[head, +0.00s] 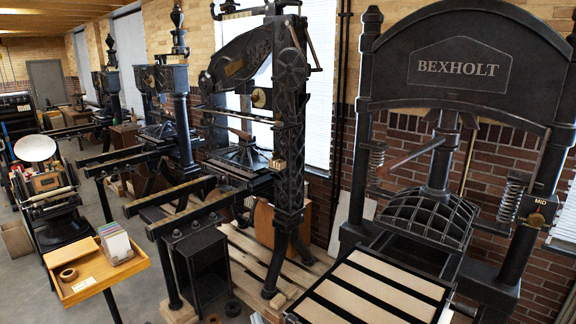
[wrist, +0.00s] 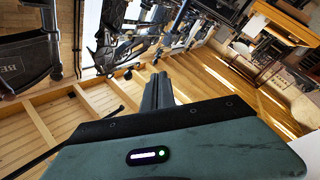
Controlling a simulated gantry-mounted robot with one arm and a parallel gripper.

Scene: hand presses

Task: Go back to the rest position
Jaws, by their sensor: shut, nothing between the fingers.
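My gripper (wrist: 159,80) shows only in the wrist view, where its dark fingers are together past the top edge of its grey-green housing. Nothing shows between the fingers, and they touch nothing that I can see. The head view does not show my gripper or arm. The rest position has no visible marker in either view.
In the head view, a large black Bexholt press (head: 451,150) stands at right. Another black press (head: 290,120) stands at centre, with more behind it. A wooden tray (head: 95,283) holding cards is at lower left. Grey floor (head: 150,285) is open between tray and presses.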

